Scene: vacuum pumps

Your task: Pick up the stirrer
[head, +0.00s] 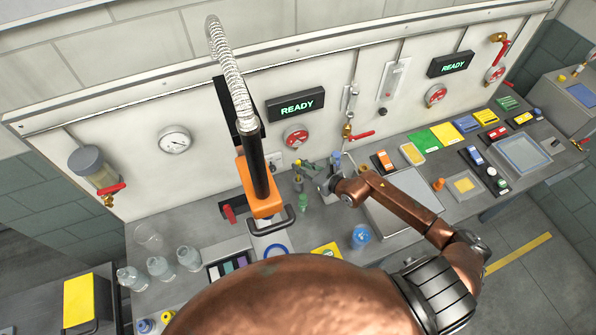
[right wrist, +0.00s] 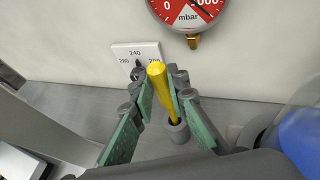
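The stirrer, a yellow rod (right wrist: 157,76), stands in a small grey holder (right wrist: 180,133) near the wall in the right wrist view. My right gripper (right wrist: 162,92) has its green-padded fingers on either side of the rod, close to it. Whether the pads touch it is unclear. In the head view my right gripper (head: 316,168) is at the back of the bench, below the left READY display. The rod is too small there to make out surely. My left gripper is not in view.
A blue round object (head: 361,236) sits nearer the front. Clear bottles (head: 160,268) stand at left. A red mbar gauge (right wrist: 187,10) is on the wall.

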